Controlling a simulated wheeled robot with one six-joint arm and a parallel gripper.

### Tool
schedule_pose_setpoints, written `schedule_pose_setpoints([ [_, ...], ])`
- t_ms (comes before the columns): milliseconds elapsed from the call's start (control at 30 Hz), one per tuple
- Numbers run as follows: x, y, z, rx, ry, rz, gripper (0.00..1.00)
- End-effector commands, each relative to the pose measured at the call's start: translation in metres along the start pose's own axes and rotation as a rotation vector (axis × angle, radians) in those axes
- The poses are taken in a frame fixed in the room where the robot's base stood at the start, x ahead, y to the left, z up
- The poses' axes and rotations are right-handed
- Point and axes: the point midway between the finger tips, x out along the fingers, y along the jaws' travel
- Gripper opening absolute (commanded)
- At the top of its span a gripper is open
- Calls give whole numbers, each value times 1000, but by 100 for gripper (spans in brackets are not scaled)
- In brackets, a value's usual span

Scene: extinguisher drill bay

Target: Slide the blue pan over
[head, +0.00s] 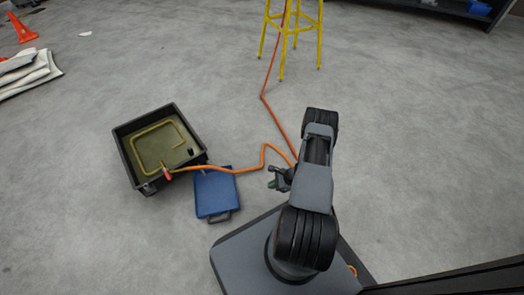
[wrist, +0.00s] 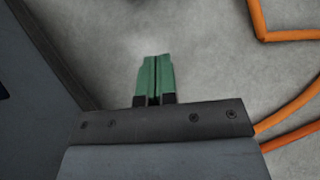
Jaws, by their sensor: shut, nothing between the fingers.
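A flat blue pan (head: 216,193) with a dark handle at its near end lies on the floor in the head view, left of my arm. Its far edge lies close beside a black tray (head: 128,153), and an orange hose passes across its far end. My gripper (head: 273,185) is to the right of the pan, apart from it, with floor between them. In the wrist view my gripper's green fingers (wrist: 155,78) are together with nothing between them. The pan does not clearly show in the wrist view.
The orange hose (head: 265,153) runs from the black tray past my gripper to a yellow stool (head: 293,35). The tray holds a yellow bent tube (head: 139,150). An orange cone (head: 22,30) and folded pale sheets (head: 27,73) lie far left. Floor left of the pan's near end is clear.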

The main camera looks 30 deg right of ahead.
Motion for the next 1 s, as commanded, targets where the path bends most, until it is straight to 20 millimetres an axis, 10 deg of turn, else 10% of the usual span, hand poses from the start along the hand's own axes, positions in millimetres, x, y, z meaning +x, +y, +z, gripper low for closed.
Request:
schedule_pose_setpoints([
  [1000,-98,-44,172,-580,59,196,0],
])
